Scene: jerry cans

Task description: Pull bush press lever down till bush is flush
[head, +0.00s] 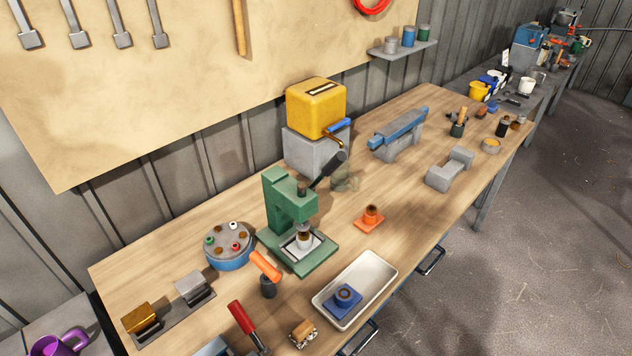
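The green bush press (283,205) stands on the wooden bench near the middle of the head view. Its lever (328,170), with a dark grip, slants up to the right from the top of the press. A small brownish bush (304,239) sits on the pale plate (292,249) at the press base, under the ram (304,226). The ram tip is close above the bush; I cannot tell whether they touch or how far the bush is seated. Neither of my grippers is in view.
A yellow box with a blue-handled crank (315,106) stands on a grey block behind the lever. A round blue carousel (228,250) and an orange-handled tool (265,268) are left of the press. An orange block (369,222) and white tray (374,272) are right.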

